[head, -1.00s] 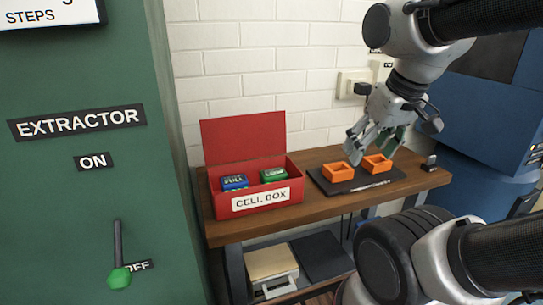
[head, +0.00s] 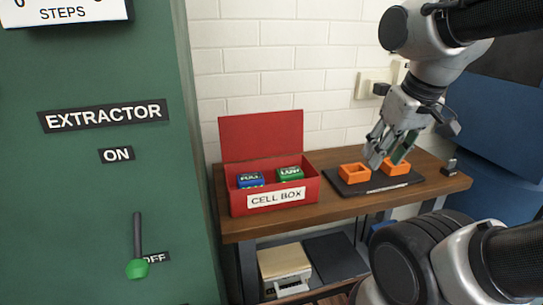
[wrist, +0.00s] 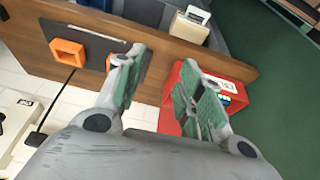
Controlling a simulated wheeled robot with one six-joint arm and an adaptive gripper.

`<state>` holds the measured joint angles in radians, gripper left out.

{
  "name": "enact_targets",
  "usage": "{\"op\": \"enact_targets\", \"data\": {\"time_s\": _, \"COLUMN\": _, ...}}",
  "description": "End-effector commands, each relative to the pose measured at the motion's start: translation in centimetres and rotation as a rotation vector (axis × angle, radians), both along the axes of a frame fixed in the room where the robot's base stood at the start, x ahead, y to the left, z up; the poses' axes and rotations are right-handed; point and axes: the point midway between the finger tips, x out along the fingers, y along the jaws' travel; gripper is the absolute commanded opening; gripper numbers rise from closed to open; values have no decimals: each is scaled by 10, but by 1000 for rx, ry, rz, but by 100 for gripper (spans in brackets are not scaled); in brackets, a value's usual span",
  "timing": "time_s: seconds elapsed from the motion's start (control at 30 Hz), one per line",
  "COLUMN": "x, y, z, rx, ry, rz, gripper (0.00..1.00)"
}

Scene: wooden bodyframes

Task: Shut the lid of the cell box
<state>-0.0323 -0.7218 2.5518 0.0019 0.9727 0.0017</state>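The red cell box (head: 313,190) stands on the wooden bench, with a white "CELL BOX" label on its front. Its lid (head: 262,134) is open and stands up at the back, near the wall. A blue cell (head: 250,180) marked "FULL" and a green cell (head: 290,174) marked "LOW" sit inside. My gripper (head: 386,153) is to the right of the box, above the orange holders, apart from the lid. In the wrist view my gripper (wrist: 162,68) has its fingers spread and empty. The box (wrist: 240,97) shows there partly behind the right finger.
Two orange holders (head: 354,173) sit on a black plate (head: 380,186) on the bench (head: 330,206), right of the box. The green extractor cabinet (head: 90,200) stands close at the left. A white brick wall (head: 260,60) is behind the bench.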

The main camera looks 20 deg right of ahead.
Motion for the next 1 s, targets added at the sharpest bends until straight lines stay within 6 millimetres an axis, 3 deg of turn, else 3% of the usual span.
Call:
{"op": "enact_targets", "data": {"time_s": 0.03, "x": 5, "y": 5, "z": -7, "rx": -2, "ry": 39, "rz": 22, "gripper": 22}}
{"op": "enact_targets", "data": {"time_s": 0.17, "x": 48, "y": 23, "z": -1, "rx": -11, "ry": 102, "rz": 92, "gripper": 0}}
{"op": "enact_targets", "data": {"time_s": 0.37, "x": 148, "y": 71, "z": 26, "rx": -30, "ry": 164, "rz": 168, "gripper": 0}}
{"op": "enact_targets", "data": {"time_s": 0.6, "x": 273, "y": 145, "z": 56, "rx": -41, "ry": 184, "rz": 152, "gripper": 0}}
{"op": "enact_targets", "data": {"time_s": 0.7, "x": 308, "y": 161, "z": 78, "rx": -32, "ry": 164, "rz": 101, "gripper": 0}}
{"op": "enact_targets", "data": {"time_s": 0.83, "x": 322, "y": 162, "z": 117, "rx": -10, "ry": 121, "rz": 24, "gripper": 0}}
{"op": "enact_targets", "data": {"time_s": 1.0, "x": 318, "y": 159, "z": 108, "rx": -5, "ry": 145, "rz": -33, "gripper": 0}}
